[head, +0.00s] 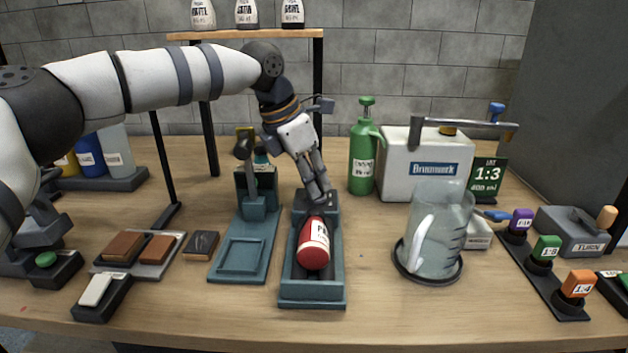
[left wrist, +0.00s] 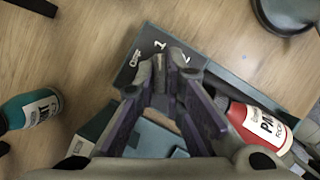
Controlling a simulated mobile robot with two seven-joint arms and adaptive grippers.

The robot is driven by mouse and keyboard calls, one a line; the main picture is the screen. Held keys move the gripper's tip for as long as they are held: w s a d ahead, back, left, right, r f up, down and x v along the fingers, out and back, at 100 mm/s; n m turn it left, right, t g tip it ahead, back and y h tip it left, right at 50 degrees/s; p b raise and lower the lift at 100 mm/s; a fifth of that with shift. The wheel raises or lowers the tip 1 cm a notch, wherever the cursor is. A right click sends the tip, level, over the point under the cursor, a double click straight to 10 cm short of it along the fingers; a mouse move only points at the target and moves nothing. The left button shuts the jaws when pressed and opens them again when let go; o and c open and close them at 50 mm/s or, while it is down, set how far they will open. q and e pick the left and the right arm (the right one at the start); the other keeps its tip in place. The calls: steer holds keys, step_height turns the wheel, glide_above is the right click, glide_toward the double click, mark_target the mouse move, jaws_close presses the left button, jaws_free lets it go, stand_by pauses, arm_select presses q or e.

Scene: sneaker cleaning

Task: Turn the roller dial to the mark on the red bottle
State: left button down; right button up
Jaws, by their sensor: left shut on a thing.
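The red bottle (head: 313,243) with a white label lies in the teal roller stand (head: 312,293), and it also shows in the left wrist view (left wrist: 258,126). The dark dial panel (left wrist: 150,42) at the stand's far end bears the marks 1 and 2 and some small lettering. My left gripper (head: 322,195) reaches down onto that panel, behind the bottle. In the left wrist view its fingertips (left wrist: 171,70) are close together on the roller dial, just below the marks. The fingers hide most of the dial, so its pointing direction cannot be read. My right gripper is not in view.
A teal stand (head: 243,255) is close on the left. A clear jug (head: 437,240) is on the right, with a green spray bottle (head: 362,155) and white box (head: 425,165) behind. Brushes and pads (head: 125,246) lie at the left. Bare wood lies between roller stand and jug.

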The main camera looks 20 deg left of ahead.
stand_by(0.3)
arm_select(q)
steer(key=c, duration=1.7)
jaws_free()
steer(key=shift+r, duration=0.1)
steer(key=v, duration=1.2)
steer(key=shift+w, duration=0.1)
